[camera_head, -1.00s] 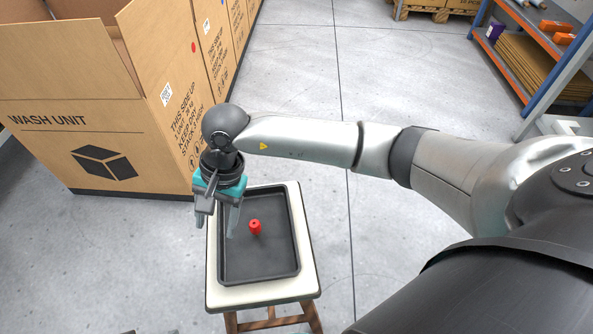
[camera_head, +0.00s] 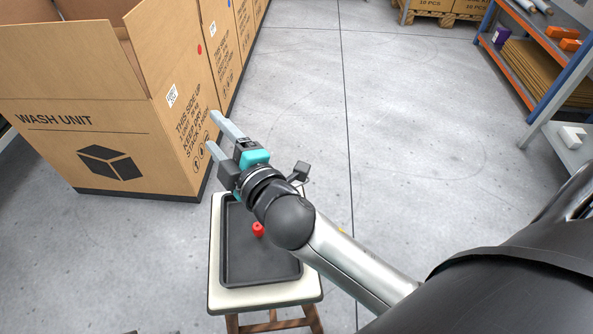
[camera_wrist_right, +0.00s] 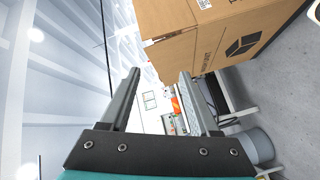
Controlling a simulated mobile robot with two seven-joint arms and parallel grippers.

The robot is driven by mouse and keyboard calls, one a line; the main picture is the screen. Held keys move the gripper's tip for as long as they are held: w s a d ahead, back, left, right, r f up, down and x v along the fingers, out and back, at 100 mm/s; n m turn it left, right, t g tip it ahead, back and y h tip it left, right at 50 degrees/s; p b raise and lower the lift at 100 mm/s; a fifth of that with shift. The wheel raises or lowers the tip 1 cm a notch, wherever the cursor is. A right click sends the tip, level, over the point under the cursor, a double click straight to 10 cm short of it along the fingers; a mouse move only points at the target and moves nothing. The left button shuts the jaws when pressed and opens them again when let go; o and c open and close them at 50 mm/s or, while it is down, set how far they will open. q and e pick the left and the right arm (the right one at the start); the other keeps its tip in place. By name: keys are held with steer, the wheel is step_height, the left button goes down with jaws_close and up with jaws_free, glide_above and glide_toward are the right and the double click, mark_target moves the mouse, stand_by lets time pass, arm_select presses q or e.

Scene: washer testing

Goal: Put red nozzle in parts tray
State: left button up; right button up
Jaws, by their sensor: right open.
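The red nozzle (camera_head: 258,230) stands in the black parts tray (camera_head: 262,272), near its middle. The tray lies on a small stool with a pale top (camera_head: 222,298). My right gripper (camera_head: 212,130) is above and beyond the tray's far end, its fingers pointing away to the upper left toward the box. It is open and nothing is between its fingers. In the right wrist view the two fingers (camera_wrist_right: 155,100) are spread apart. My right wrist hides the tray's far right part. My left gripper is not in view.
A large open cardboard box marked WASH UNIT (camera_head: 100,130) stands at the left, close to the right gripper's fingers. More boxes stand behind it. A shelf rack (camera_head: 540,60) is at the upper right. The grey floor (camera_head: 400,150) between is clear.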

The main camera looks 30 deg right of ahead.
steer(key=s+d+f+m+g+h, duration=0.1)
steer(key=s+d+f+m+g, duration=0.2)
steer(key=f, duration=0.2)
steer(key=s+d+f+m+g+h, duration=0.2)
steer(key=s+f+m, duration=0.1)
steer(key=f+m, duration=0.15)
steer(key=s+f+m+g, duration=0.2)
steer(key=s+f+g, duration=0.2)
steer(key=s, duration=0.3)
steer(key=s+d+f+m+g+y, duration=0.1)
steer(key=s+f+m+g, duration=0.2)
steer(key=s+f, duration=0.3)
steer(key=shift+s+g, duration=0.4)
steer(key=shift+s, duration=0.25)
